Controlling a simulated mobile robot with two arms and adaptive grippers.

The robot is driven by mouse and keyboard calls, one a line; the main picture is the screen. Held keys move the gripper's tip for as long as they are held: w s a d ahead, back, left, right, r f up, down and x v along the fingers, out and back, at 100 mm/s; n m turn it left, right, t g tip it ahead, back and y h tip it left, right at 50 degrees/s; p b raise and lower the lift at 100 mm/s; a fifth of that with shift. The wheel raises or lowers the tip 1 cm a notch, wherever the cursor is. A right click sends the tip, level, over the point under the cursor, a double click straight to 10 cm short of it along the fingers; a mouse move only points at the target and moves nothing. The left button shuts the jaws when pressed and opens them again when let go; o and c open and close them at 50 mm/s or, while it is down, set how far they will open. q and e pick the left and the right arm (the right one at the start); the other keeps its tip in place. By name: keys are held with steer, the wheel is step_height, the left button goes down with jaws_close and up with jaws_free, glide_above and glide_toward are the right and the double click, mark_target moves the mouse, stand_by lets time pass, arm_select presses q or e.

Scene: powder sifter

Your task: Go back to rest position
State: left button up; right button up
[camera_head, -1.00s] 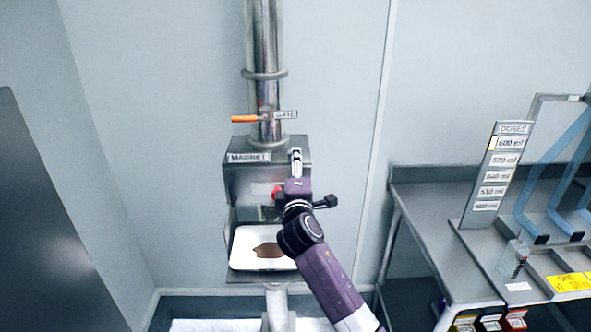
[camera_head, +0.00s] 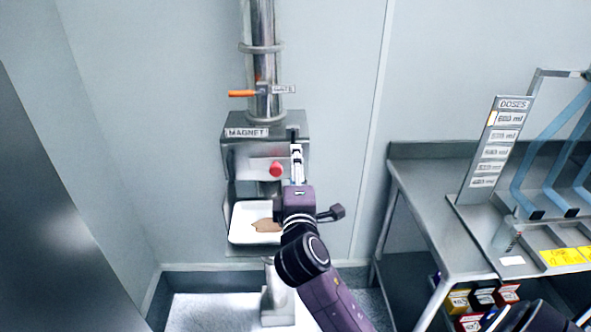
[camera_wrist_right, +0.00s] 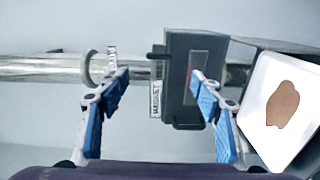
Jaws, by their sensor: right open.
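My right gripper (camera_head: 296,152) is in front of the right side of the metal sifter box labelled MAGNET (camera_head: 245,155), pointing toward it. In the right wrist view its blue-padded fingers (camera_wrist_right: 160,80) are spread apart with nothing between them, and the box (camera_wrist_right: 182,130) shows beyond them. A red knob (camera_head: 276,169) on the box front is just left of the gripper, apart from it in the picture. A white tray (camera_head: 238,232) with a patch of brown powder (camera_head: 266,226) sits under the box, its right part hidden by my arm. My left gripper is out of view.
A vertical steel pipe (camera_head: 262,70) with an orange-handled gate valve (camera_head: 242,94) rises above the box.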

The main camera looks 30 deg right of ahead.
stand_by(0.5)
steer(key=s+a+f+m+g+y, duration=0.3)
steer(key=s+f, duration=0.3)
steer(key=f, duration=0.4)
steer(key=s+a+f+m+g+y, duration=0.2)
steer(key=s+a+f+g, duration=0.1)
steer(key=s+f, duration=0.55)
steer(key=s+a+f+m+g+y, duration=0.2)
steer(key=s+a+f+g, duration=0.1)
steer(key=s+a+f, duration=0.4)
steer(key=s+a+f+m+g+y, duration=0.25)
steer(key=s+f, duration=0.25)
steer(key=s, duration=0.4)
step_height(320, 180, down, 27)
steer(key=s+g, duration=0.2)
steer(key=s, duration=0.1)
steer(key=s+d+f, duration=0.3)
steer(key=s+f, duration=1.2)
steer(key=shift+s+g+b, duration=0.35)
steer(key=shift+s+b, duration=0.05)
steer(key=shift+b, duration=0.05)
steer(key=shift+n, duration=0.25)
